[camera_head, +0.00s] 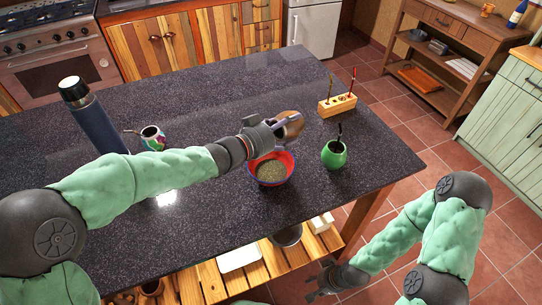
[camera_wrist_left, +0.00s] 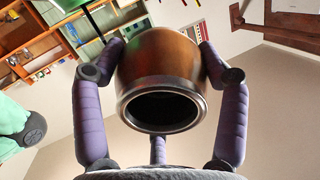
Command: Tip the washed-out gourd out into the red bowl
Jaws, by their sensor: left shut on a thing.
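The brown gourd (camera_head: 291,123) is in my left gripper (camera_head: 285,126), just above and behind the red bowl (camera_head: 291,173). In the left wrist view the gourd (camera_wrist_left: 170,58) has a metal rim and sits between the purple fingers (camera_wrist_left: 162,75). Its mouth faces the wrist camera and looks dark inside; I cannot tell whether anything is in it. The red bowl stands on the dark counter with greenish-brown crumbly stuff (camera_head: 271,172) in it. My right gripper (camera_head: 321,281) is low beside the counter, its fingers apart and empty.
A green gourd (camera_head: 334,154) with a straw stands right of the bowl. A wooden holder (camera_head: 337,105) with straws is behind it. A patterned gourd (camera_head: 153,138) and a dark flask (camera_head: 93,118) stand left. The back of the counter (camera_head: 210,85) is clear.

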